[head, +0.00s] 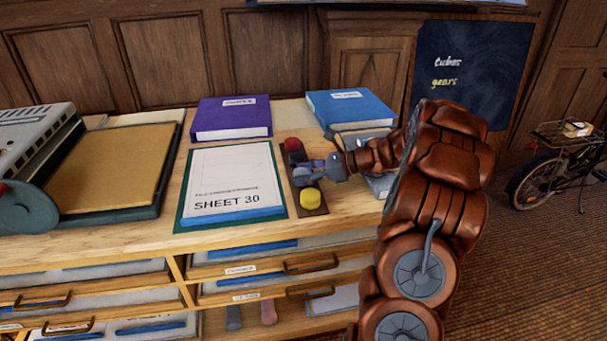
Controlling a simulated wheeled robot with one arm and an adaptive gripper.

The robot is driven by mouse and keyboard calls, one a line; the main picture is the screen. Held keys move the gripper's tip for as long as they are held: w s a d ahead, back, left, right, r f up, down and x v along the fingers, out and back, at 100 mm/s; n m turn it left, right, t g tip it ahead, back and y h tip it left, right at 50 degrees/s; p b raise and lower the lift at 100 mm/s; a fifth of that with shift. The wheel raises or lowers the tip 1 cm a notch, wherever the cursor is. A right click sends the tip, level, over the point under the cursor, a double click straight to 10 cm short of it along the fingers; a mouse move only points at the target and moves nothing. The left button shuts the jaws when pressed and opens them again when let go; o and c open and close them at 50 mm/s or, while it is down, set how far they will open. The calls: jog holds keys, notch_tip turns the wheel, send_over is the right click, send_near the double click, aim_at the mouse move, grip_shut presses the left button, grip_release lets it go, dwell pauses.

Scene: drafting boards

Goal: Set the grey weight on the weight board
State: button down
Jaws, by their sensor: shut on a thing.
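The weight board (316,211) is a narrow dark brown strip on the wooden worktop, right of the sheet. A red weight (292,145) stands at its far end and a yellow weight (310,198) at its near end. My gripper (308,173) reaches in from the right, over the middle of the board between these two. It is shut on the grey weight (301,178), which is small, blue-grey and partly hidden by the fingers. I cannot tell whether the grey weight touches the board.
A framed sheet marked SHEET 30 (233,182) lies left of the board. A purple binder (232,118) and a blue binder (351,107) lie behind. A tan board (110,166) and a grey machine (35,135) are at the left. Drawers (275,268) are below the worktop.

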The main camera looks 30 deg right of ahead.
jog(key=shift+c, duration=2.2)
grip_release()
jog(key=shift+f, duration=0.1)
